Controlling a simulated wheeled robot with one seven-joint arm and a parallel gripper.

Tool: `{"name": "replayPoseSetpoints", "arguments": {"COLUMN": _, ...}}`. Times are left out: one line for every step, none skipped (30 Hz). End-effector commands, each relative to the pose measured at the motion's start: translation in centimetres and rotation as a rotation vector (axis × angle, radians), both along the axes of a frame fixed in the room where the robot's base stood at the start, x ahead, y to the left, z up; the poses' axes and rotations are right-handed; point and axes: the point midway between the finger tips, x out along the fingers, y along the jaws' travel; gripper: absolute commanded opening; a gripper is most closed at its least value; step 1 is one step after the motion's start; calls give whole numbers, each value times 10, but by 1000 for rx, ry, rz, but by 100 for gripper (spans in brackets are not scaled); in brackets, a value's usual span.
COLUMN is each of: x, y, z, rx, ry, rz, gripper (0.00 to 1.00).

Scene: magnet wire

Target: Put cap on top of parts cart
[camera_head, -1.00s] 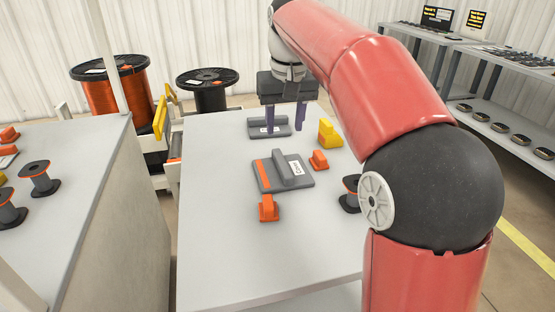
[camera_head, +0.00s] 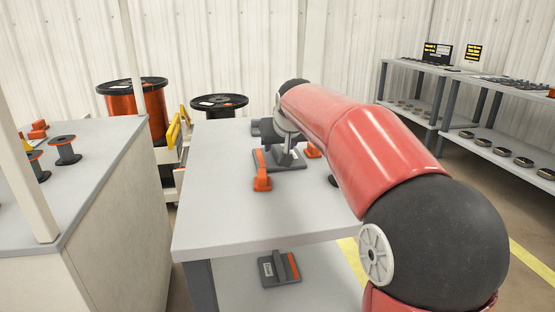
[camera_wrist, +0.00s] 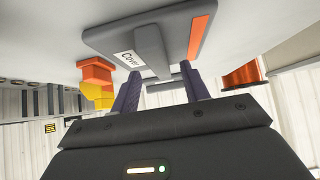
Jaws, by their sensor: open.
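A flat grey piece with a raised handle bar, an orange stripe and a white label lies on the cart's top (camera_head: 215,215). In the wrist view this piece (camera_wrist: 110,35) has a label that seems to read "Cover". My gripper (camera_wrist: 160,72) is open and empty, with its fingertips near the handle, one on each side in the picture. I cannot tell whether they touch it. In the head view my gripper (camera_head: 286,150) is over this piece and partly hides it. A similar grey piece (camera_head: 272,270) with an orange stripe lies on the lower shelf. I cannot tell which piece is the cap.
An orange block (camera_head: 262,179) stands at the near side of the grey piece, another (camera_head: 313,151) to its right. A grey piece (camera_head: 256,128) is farther back. A left counter (camera_head: 100,140) holds small spools. Large wire reels (camera_head: 135,98) stand behind. The top's front is clear.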

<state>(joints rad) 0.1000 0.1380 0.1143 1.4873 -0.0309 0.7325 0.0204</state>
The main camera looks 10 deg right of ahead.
Motion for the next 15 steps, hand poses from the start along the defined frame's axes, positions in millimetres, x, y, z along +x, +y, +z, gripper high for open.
{"name": "replayPoseSetpoints", "arguments": {"x": 5, "y": 0, "z": -6, "rx": 0, "ry": 1, "rz": 0, "gripper": 45}}
{"name": "replayPoseSetpoints", "arguments": {"x": 7, "y": 0, "z": -8, "rx": 1, "ry": 0, "rz": 1, "gripper": 45}}
{"name": "replayPoseSetpoints", "arguments": {"x": 10, "y": 0, "z": -10, "rx": 1, "ry": 0, "rz": 1, "gripper": 45}}
{"name": "replayPoseSetpoints", "arguments": {"x": 11, "y": 0, "z": -11, "rx": 1, "ry": -1, "rz": 1, "gripper": 45}}
{"name": "replayPoseSetpoints", "arguments": {"x": 12, "y": 0, "z": -11, "rx": 1, "ry": -1, "rz": 1, "gripper": 45}}
{"name": "replayPoseSetpoints", "arguments": {"x": 12, "y": 0, "z": -12, "rx": 1, "ry": -1, "rz": 1, "gripper": 45}}
{"name": "replayPoseSetpoints", "arguments": {"x": 12, "y": 0, "z": -12, "rx": 1, "ry": -2, "rz": 1, "gripper": 45}}
{"name": "replayPoseSetpoints", "arguments": {"x": 12, "y": 0, "z": -12, "rx": 1, "ry": -2, "rz": 1, "gripper": 45}}
{"name": "replayPoseSetpoints", "arguments": {"x": 12, "y": 0, "z": -11, "rx": 1, "ry": -2, "rz": 1, "gripper": 45}}
{"name": "replayPoseSetpoints", "arguments": {"x": 12, "y": 0, "z": -12, "rx": 1, "ry": -1, "rz": 1, "gripper": 45}}
{"name": "replayPoseSetpoints", "arguments": {"x": 12, "y": 0, "z": -12, "rx": 1, "ry": -1, "rz": 1, "gripper": 45}}
{"name": "replayPoseSetpoints", "arguments": {"x": 12, "y": 0, "z": -11, "rx": 1, "ry": -1, "rz": 1, "gripper": 43}}
{"name": "replayPoseSetpoints", "arguments": {"x": 12, "y": 0, "z": -11, "rx": 1, "ry": -1, "rz": 1, "gripper": 39}}
{"name": "replayPoseSetpoints", "arguments": {"x": 12, "y": 0, "z": -12, "rx": 1, "ry": -1, "rz": 1, "gripper": 35}}
{"name": "replayPoseSetpoints", "arguments": {"x": 12, "y": 0, "z": -12, "rx": 0, "ry": -1, "rz": 0, "gripper": 30}}
